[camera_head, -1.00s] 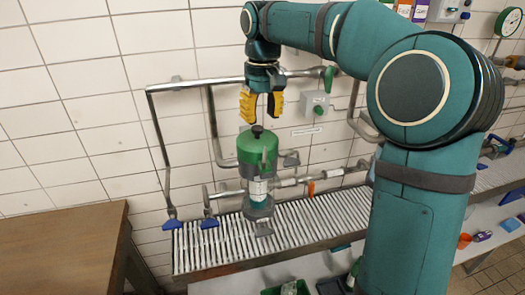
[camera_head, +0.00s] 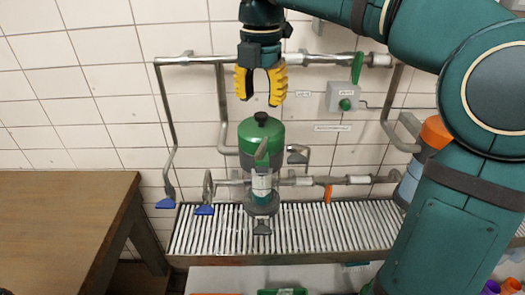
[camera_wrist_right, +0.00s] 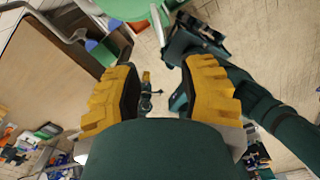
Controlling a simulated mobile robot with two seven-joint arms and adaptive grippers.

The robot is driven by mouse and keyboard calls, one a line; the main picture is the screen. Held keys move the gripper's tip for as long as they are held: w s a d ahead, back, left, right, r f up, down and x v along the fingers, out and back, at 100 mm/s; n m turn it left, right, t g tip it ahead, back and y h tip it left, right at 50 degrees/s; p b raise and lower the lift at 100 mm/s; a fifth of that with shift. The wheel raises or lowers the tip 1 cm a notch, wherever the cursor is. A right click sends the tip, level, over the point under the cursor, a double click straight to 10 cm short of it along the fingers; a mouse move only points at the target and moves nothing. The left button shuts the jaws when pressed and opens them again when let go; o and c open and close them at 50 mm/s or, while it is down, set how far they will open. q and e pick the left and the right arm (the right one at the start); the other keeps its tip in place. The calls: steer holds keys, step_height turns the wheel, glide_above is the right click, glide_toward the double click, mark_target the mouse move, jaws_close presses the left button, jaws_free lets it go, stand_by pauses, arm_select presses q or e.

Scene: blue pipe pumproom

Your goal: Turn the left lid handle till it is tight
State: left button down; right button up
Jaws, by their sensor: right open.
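A green-topped vessel (camera_head: 261,140) with a black knob (camera_head: 261,117) on its lid stands upright at the grated ledge in the head view. A grey-green lever-like part (camera_head: 262,151) shows on its front. I cannot tell for sure which part is the left lid handle. My right gripper (camera_head: 260,101) has yellow fingers pointing down, spread apart and empty, a little above the knob and apart from it. In the right wrist view the two fingers (camera_wrist_right: 160,85) are wide apart with nothing between them. My left gripper is not in view.
A grated ledge (camera_head: 330,229) runs below wall pipes (camera_head: 223,105). Blue handles (camera_head: 204,210) hang left of the vessel. A green lever (camera_head: 357,68) and a grey switch box (camera_head: 343,97) are to the right. An orange-topped vessel (camera_head: 436,132) is partly behind my arm. A wooden table (camera_head: 60,225) stands left.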

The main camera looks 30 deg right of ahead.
mark_target(260, 148)
arm_select(q)
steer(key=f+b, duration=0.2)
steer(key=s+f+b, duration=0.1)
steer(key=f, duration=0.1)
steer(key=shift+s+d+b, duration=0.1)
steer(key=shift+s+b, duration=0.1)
steer(key=shift+b, duration=0.2)
arm_select(e)
steer(key=shift+n, duration=0.5)
step_height(260, 148, down, 14)
steer(key=shift+a+r, duration=0.1)
steer(key=shift+a, duration=0.05)
steer(key=shift+o, duration=0.2)
jaws_close()
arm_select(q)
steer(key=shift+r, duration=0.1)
